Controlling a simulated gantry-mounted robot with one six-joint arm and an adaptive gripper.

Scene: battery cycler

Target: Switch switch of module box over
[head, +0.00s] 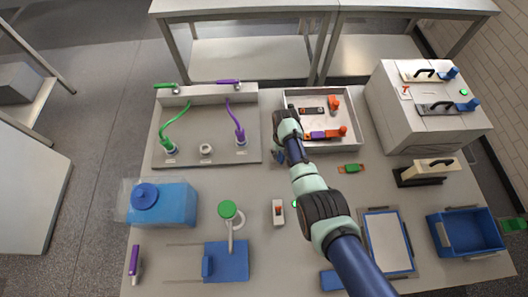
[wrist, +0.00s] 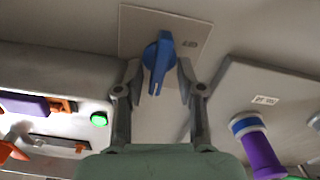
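A blue switch knob (wrist: 158,62) stands up from a square plate (wrist: 135,35) with a small label in the wrist view. My gripper (wrist: 158,75) is open, with one finger on each side of the knob. Narrow gaps show between fingers and knob. In the head view my gripper (head: 279,156) is low at the left side of the white module box (head: 350,118). My arm largely hides the switch there. The wrist view shows a lit green lamp (wrist: 98,119) on the module box. The label is too small to read.
The module box holds orange and purple parts. A grey panel (head: 180,150) with green and purple cables stands close on the left. A purple and blue plug (wrist: 255,145) is right of my fingers in the wrist view. A small green part (head: 351,168) lies right of the arm.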

